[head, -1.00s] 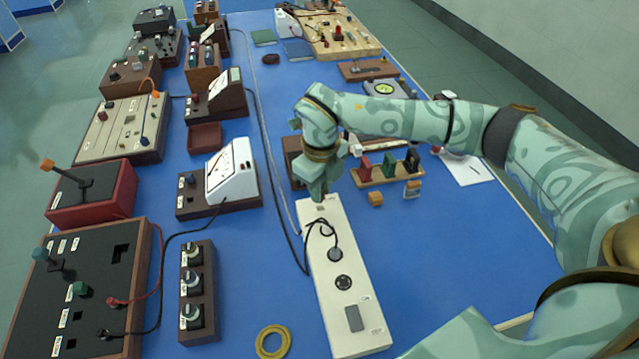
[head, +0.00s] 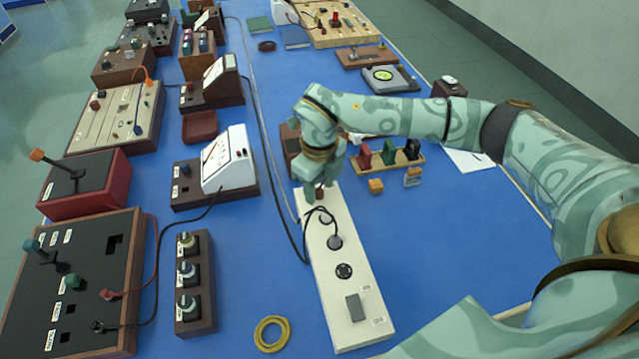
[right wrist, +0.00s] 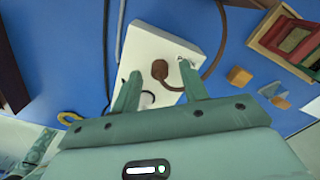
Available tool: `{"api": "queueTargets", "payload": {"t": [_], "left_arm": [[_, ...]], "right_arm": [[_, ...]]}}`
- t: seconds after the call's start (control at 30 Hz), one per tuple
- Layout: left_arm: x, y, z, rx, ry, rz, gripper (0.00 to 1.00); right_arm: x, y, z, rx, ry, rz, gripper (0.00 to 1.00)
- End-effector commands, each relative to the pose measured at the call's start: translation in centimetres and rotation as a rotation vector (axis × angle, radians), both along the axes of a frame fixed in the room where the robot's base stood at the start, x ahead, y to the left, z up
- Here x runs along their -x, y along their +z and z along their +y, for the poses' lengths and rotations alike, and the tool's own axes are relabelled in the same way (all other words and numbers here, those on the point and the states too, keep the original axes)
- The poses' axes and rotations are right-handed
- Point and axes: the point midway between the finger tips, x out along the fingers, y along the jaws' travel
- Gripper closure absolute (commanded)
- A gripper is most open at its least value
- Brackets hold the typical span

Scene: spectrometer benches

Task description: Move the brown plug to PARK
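A white socket strip (head: 348,290) lies on the blue table, bearing a dark round plug (head: 335,242) with a black cord. The brown plug (right wrist: 160,70) stands on the strip's far end, its brown cord curving away to the right in the right wrist view. My right gripper (right wrist: 160,67) is open, with one finger on each side of the brown plug and a visible gap to both. In the head view my right gripper (head: 318,190) covers most of that end. I cannot read a PARK label. My left gripper is not in view.
A round socket (head: 344,270) and a grey switch (head: 355,308) are nearer on the strip. Black cords loop beside its left edge. A rack with red, green and black pieces (head: 390,160) and an orange block (head: 376,186) stand to the right. A yellow ring (head: 271,334) lies front left.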

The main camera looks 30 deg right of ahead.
Motion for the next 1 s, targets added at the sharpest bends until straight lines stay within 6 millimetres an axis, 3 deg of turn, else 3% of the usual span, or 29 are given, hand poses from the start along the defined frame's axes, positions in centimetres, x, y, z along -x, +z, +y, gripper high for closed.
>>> {"api": "queueTargets", "payload": {"t": [0.2,0.33,0.8,1.0], "left_arm": [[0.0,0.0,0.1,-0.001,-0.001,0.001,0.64],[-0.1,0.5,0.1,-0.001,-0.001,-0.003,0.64],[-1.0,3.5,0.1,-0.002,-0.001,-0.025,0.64],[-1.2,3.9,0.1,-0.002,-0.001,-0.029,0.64]], "right_arm": [[0.0,0.1,0.0,0.000,0.000,0.000,0.56],[-0.1,1.4,0.0,0.000,0.000,-0.003,0.56],[-0.1,13.2,0.0,0.001,0.001,-0.006,0.56],[0.0,15.8,0.0,0.001,0.000,-0.001,0.56]]}}
